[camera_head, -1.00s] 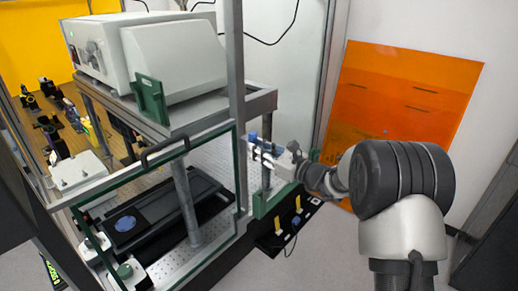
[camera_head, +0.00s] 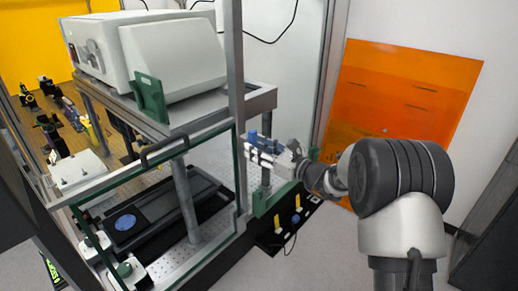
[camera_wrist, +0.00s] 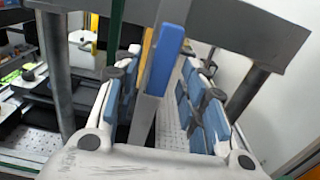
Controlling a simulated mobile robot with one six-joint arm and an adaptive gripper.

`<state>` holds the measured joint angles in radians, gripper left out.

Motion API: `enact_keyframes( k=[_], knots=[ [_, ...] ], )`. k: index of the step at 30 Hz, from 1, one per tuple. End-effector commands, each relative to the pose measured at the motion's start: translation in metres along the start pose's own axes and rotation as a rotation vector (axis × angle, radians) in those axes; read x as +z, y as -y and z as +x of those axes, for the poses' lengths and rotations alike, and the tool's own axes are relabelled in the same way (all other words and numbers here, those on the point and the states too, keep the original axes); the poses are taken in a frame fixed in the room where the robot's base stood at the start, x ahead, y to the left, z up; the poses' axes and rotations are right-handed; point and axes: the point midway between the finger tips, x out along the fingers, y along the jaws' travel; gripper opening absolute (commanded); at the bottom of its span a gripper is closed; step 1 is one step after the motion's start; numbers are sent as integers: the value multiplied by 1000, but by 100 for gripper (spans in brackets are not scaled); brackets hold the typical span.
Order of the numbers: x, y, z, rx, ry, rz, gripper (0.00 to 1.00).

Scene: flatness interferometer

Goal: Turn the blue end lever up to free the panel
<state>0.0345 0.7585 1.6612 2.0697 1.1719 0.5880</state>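The blue end lever (camera_wrist: 165,60) stands upright in the wrist view, on a grey metal bar between my fingers. In the head view a small blue piece (camera_head: 252,135), seemingly the lever, shows at the right end of the panel. My gripper (camera_wrist: 158,95) is open, with blue-padded fingers on both sides of the lever and a visible gap to each. It also shows in the head view (camera_head: 262,151), reaching in from the right. The green-framed clear panel (camera_head: 150,163) with a black handle covers the bench front. A yellow part (camera_wrist: 147,45) shows behind the lever.
A white instrument (camera_head: 172,55) stands on the metal shelf above. A grey post (camera_head: 234,90) rises just left of my gripper. An orange sheet (camera_head: 405,100) leans against the wall at the right. A black board (camera_head: 285,228) lies below my gripper.

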Motion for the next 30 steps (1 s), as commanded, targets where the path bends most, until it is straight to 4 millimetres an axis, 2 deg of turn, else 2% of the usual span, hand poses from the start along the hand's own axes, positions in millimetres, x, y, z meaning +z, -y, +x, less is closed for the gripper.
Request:
enact_keyframes(
  k=[5, 8, 21, 25, 30],
  knots=[
    [0, 0, -3, -1, 0, 0, 38],
    [0, 1, -13, -3, -1, 1, 38],
    [0, 1, -100, -3, -1, 1, 38],
    [0, 1, -114, -2, 0, -1, 38],
    [0, 0, -120, 0, 0, 0, 38]
  ],
)
